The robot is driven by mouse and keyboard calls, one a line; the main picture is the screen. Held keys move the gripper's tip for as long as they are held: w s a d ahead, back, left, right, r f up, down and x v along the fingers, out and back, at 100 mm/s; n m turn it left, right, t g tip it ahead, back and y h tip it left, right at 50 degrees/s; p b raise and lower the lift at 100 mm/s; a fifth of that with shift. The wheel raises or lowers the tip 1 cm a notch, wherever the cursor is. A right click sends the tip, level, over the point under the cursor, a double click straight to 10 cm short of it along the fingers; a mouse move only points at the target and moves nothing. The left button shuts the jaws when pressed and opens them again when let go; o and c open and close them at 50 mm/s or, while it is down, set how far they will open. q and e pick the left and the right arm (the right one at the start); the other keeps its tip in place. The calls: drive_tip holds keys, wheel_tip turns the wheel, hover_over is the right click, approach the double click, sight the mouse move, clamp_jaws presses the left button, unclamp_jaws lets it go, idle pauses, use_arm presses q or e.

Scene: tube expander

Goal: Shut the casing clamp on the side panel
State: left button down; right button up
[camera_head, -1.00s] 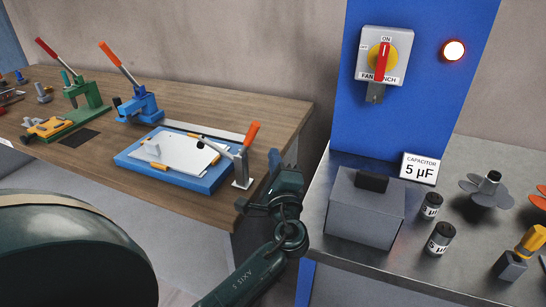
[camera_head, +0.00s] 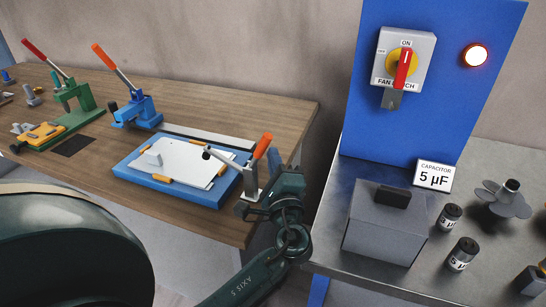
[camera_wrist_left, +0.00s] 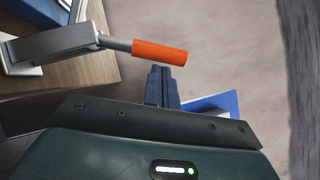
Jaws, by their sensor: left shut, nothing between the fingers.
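The casing clamp (camera_head: 250,180) is a grey toggle clamp with an orange handle (camera_head: 263,146), at the right end of a blue fixture. Its handle tilts up and right. Its black-tipped arm reaches left above the pale side panel (camera_head: 183,163); contact with the panel cannot be told. My dark left gripper (camera_head: 252,206) is shut and empty, just right of and in front of the clamp. In the left wrist view, the closed fingers (camera_wrist_left: 166,84) point up beside the free end of the orange handle (camera_wrist_left: 160,52). My right gripper is not in view.
Blue (camera_head: 137,110) and green (camera_head: 80,102) lever tools stand on the wooden bench (camera_head: 215,100) at left. A metal table (camera_head: 340,200) at right bears a grey box (camera_head: 384,230), capacitors and a fan switch panel (camera_head: 405,66). A gap separates the two tables.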

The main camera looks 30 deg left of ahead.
sight(259, 147)
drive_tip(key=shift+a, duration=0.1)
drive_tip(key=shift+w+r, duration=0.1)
